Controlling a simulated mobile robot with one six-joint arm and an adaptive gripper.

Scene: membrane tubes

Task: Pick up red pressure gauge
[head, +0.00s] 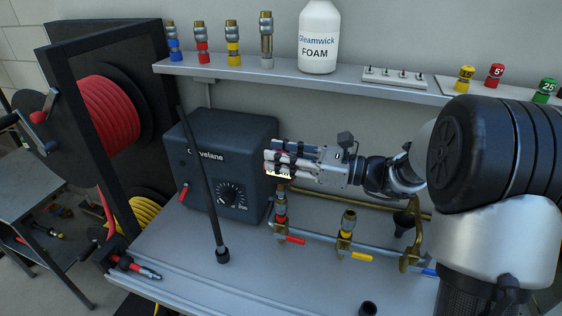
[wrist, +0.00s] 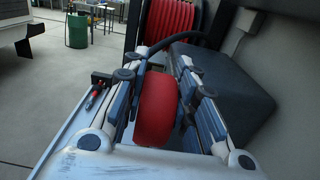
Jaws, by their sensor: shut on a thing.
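The red pressure gauge (wrist: 157,110) sits between the two blue-padded fingers of my gripper (wrist: 160,80) in the wrist view, its rounded red body facing the camera. In the head view my gripper (head: 272,163) reaches in from the right and is shut on the gauge. Only a little of the gauge's pale face (head: 279,174) shows there; the fingers hide most of it. It is right above a brass and red fitting (head: 281,201) on the pipe manifold. I cannot tell whether the two are joined.
A dark control box (head: 222,160) with a dial stands just left of my gripper. A thin black rod (head: 205,190) rises before it. A shelf (head: 330,79) above holds couplers and a foam bottle (head: 318,40).

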